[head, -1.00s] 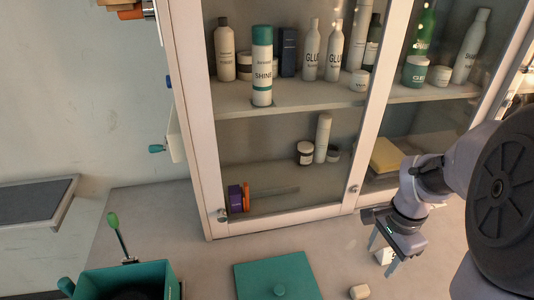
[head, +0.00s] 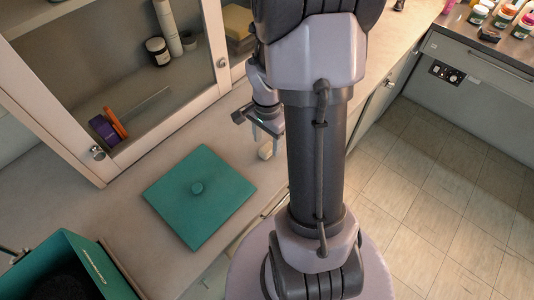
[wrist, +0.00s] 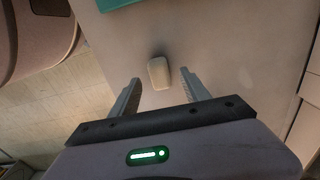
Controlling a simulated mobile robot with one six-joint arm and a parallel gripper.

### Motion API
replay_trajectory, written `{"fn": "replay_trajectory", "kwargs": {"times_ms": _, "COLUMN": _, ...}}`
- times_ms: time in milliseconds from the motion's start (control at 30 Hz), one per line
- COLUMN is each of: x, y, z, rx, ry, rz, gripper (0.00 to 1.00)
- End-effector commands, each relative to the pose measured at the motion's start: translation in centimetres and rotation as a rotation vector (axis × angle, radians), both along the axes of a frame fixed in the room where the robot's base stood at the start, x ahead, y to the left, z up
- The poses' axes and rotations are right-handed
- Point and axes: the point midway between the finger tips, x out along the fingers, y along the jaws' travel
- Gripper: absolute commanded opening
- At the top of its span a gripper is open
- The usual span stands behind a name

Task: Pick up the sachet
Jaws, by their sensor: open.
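A small cream object with rounded edges, which I take for the sachet (head: 265,151), lies on the counter to the right of the teal lid. It also shows in the wrist view (wrist: 158,73), lying flat between the lines of the two fingers, near their tips. My gripper (head: 266,138) is open and empty, pointing down close over it. In the wrist view there is a gap to each finger (wrist: 160,84). I cannot tell the exact height of the fingertips above the counter.
The teal lid (head: 222,190) with a knob lies on the counter. A teal box (head: 62,262) stands at lower left. A glass-door cabinet (head: 150,125) with bottles and jars stands behind. The counter's front edge is close to the cream object.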

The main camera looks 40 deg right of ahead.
Motion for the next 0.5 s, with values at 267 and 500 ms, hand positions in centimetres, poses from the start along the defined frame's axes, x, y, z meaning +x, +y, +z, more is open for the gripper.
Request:
{"fn": "replay_trajectory", "kwargs": {"times_ms": 267, "x": -0.1, "y": 0.1, "z": -3.0, "rx": 0.0, "ry": 0.0, "rz": 0.001, "gripper": 0.55}}
{"fn": "replay_trajectory", "kwargs": {"times_ms": 500, "x": -0.1, "y": 0.1, "z": -2.9, "rx": 0.0, "ry": 0.0, "rz": 0.001, "gripper": 0.19}}
